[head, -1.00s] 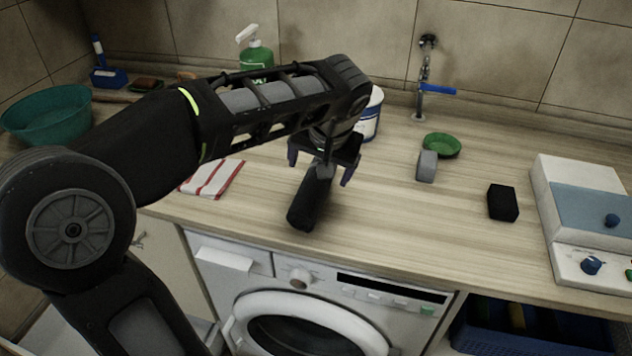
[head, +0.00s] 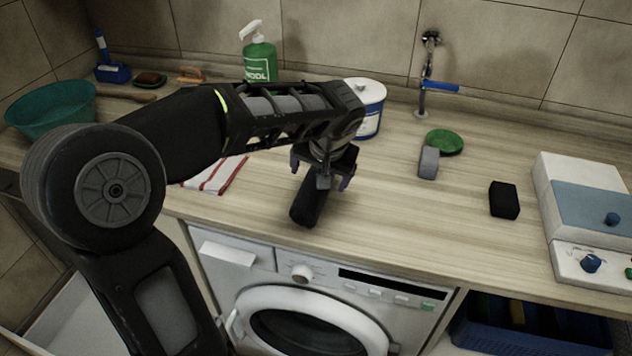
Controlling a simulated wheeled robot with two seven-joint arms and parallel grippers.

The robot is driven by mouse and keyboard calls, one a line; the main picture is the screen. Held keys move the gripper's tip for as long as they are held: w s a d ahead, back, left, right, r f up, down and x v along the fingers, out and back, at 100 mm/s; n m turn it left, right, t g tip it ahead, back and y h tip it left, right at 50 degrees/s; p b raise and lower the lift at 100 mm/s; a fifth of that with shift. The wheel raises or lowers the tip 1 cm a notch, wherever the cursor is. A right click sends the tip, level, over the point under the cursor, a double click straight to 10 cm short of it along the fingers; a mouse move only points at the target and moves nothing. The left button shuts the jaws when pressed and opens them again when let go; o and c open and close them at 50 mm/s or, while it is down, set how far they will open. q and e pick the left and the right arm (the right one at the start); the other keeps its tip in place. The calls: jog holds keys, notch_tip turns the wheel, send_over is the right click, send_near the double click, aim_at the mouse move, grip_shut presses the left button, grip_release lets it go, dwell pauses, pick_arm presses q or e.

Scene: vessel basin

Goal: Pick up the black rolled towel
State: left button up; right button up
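The black rolled towel (head: 307,206) lies on the wooden counter near its front edge, above the washing machine. Its near end shows, and its far end is hidden under my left gripper. My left gripper (head: 320,178) points down over the far part of the towel. Its two blue-tipped fingers are spread apart, one to each side of the towel. I cannot tell whether they touch it or how high they are above the counter. My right gripper is not in view.
A red-striped cloth (head: 217,175) lies left of the towel. Behind the gripper stand a white-blue tub (head: 369,108) and a green soap bottle (head: 260,62). A grey block (head: 428,162), green dish (head: 445,142) and black block (head: 504,199) lie right. Counter between is clear.

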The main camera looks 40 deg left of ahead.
pick_arm(q)
jog(key=shift+x, duration=1.1)
jog(key=shift+c, duration=0.5)
jog(key=c, duration=1.4)
jog(key=shift+r, duration=0.15)
jog(key=shift+c, duration=0.2)
notch_tip(320, 180, up, 10)
jog(key=shift+f, duration=0.1)
